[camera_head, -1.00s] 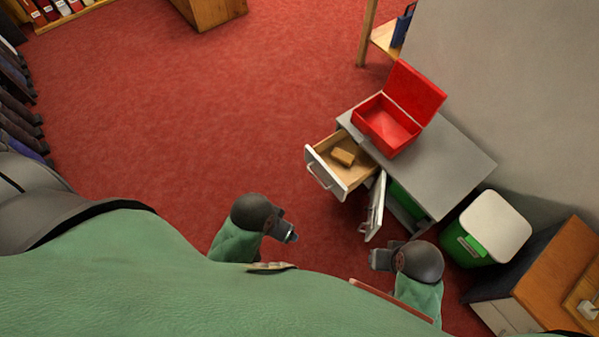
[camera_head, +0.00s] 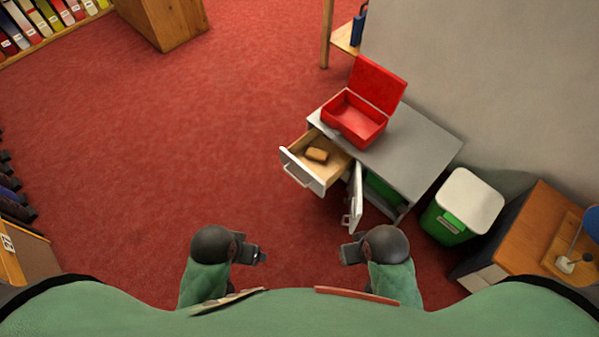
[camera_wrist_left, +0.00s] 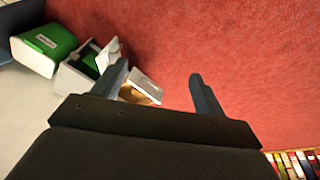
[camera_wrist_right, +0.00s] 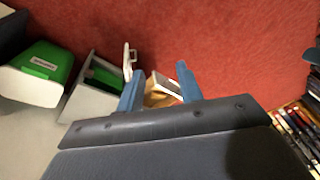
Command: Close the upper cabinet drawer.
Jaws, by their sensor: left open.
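The upper drawer (camera_head: 313,167) of the grey cabinet (camera_head: 412,150) is pulled out, with its handle facing left and a small tan block (camera_head: 317,155) inside. The cabinet door (camera_head: 354,197) below it stands open. My left gripper (camera_head: 262,255) is open and empty, apart from the drawer and below it in the head view. My right gripper (camera_head: 343,250) is near the open door and touches nothing that I can see. In the right wrist view its fingers (camera_wrist_right: 158,85) are spread apart. The drawer also shows between the fingers in the left wrist view (camera_wrist_left: 143,90).
An open red box (camera_head: 355,120) stands on the cabinet top. A green bin with a white lid (camera_head: 465,205) is to the right, beside a wooden desk (camera_head: 530,235). Open red carpet lies left of the drawer. Shelves with binders (camera_head: 45,25) are at the far left.

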